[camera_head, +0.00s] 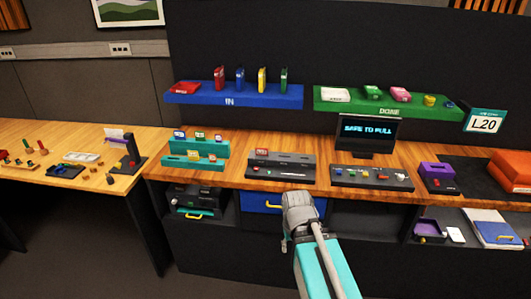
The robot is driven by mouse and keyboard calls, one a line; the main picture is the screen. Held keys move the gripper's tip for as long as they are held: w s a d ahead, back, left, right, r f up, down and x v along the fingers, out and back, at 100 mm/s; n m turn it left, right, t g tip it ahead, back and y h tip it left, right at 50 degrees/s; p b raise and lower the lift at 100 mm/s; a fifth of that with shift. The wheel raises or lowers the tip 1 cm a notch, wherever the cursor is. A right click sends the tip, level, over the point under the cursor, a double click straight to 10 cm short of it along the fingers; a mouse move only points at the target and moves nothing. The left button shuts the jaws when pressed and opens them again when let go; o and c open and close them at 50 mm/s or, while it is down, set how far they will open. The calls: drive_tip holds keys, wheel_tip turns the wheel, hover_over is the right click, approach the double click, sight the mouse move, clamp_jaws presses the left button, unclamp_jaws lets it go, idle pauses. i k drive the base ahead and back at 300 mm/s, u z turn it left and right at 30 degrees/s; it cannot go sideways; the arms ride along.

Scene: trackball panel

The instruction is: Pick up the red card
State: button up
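A thin red upright piece (220,78), which looks like the red card, stands on the blue IN shelf (250,101). A flat red item (186,87) lies at the shelf's left end. I cannot tell for certain which one is the card. My gripper (299,198) is low in the middle, in front of the blue drawer, below and well apart from the shelf. I see it from behind. Its fingers are hidden, so I cannot tell whether it is open or shut.
Blue (240,77), yellow (262,79) and green (284,78) upright pieces stand beside the red one. A green DONE shelf (375,106) is to the right. Below are teal racks (203,163), a dark slotted block (282,168) and a "SAFE TO PULL" screen (367,130).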

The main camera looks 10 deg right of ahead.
sight(259, 151)
drive_tip(key=i, duration=0.85)
drive_tip(key=u, duration=0.05)
